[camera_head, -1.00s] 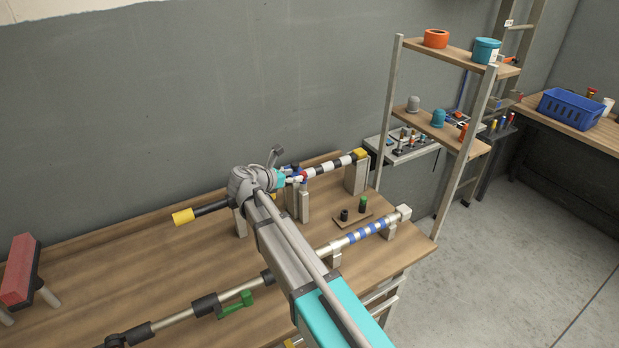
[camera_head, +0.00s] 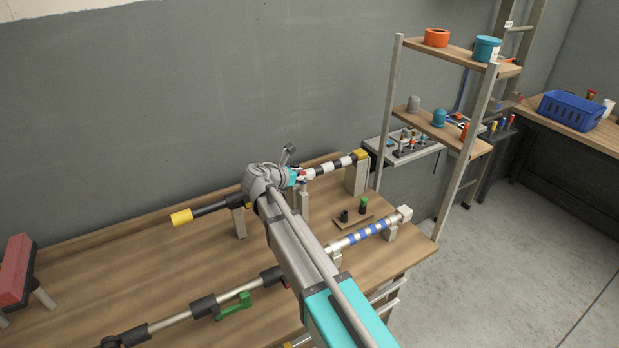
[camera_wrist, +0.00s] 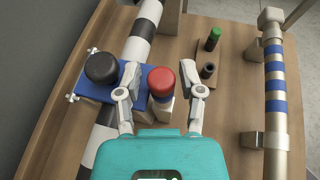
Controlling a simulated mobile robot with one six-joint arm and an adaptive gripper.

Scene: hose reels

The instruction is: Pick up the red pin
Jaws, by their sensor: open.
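The red pin (camera_wrist: 161,82) has a rounded red top and a pale lower part. The pin's lower part is partly hidden from above. In the head view my wrist covers most of this spot, and my gripper (camera_head: 300,176) is hard to make out there. A black round knob (camera_wrist: 101,67) sits on a blue plate (camera_wrist: 75,88) just left of the left finger.
A black-and-white striped bar (camera_wrist: 139,45) runs beside the pin. A small board with a green-topped pin (camera_wrist: 213,38) and a black pin (camera_wrist: 207,70) lies to the right. Beyond it is a silver bar with blue bands (camera_wrist: 276,88). Bare tabletop (camera_wrist: 230,130) separates them.

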